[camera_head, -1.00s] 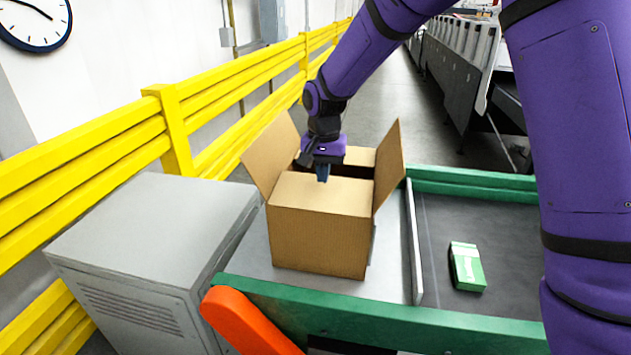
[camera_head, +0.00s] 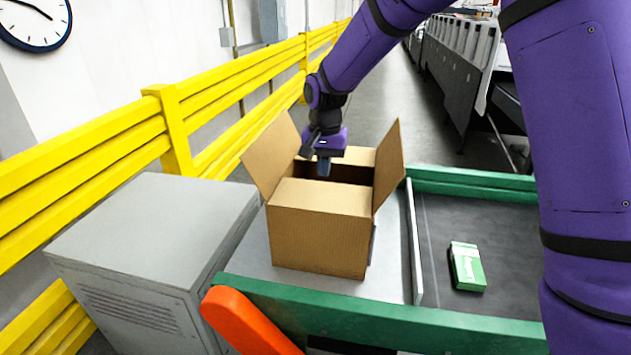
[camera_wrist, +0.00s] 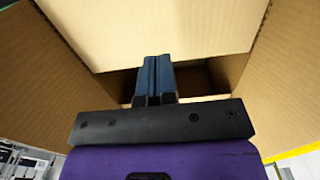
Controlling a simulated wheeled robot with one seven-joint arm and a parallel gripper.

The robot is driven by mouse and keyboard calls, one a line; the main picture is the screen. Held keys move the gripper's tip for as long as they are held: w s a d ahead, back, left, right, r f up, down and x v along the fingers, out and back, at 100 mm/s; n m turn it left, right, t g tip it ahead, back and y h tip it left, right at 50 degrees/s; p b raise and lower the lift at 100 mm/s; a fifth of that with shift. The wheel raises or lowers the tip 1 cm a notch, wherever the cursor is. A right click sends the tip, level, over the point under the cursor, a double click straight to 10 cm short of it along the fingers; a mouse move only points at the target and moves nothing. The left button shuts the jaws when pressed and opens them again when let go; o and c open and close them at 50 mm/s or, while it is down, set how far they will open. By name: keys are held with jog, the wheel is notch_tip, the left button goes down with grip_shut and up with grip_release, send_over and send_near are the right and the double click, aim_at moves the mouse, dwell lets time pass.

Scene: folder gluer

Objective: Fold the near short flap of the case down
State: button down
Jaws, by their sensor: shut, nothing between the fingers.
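The case (camera_head: 318,240) is an open-topped brown carton on a grey surface. Its near short flap (camera_head: 320,197) lies folded inward, about level over the near part of the opening. It also shows in the wrist view (camera_wrist: 150,35). The left long flap (camera_head: 268,155) and right long flap (camera_head: 388,165) stand up, leaning outward. The wrist view shows the closed fingers (camera_wrist: 155,80); contact cannot be told.
A grey cabinet (camera_head: 150,225) stands left of the case, before a yellow guard rail (camera_head: 90,185). A green frame rail (camera_head: 390,325) and an orange-red part (camera_head: 245,320) are in front. A green and white box (camera_head: 467,267) lies on the dark belt (camera_head: 510,250) at right.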

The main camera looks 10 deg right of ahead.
notch_tip(320, 180, up, 6)
dwell(0.5)
jog(key=shift+r, duration=0.1)
dwell(1.4)
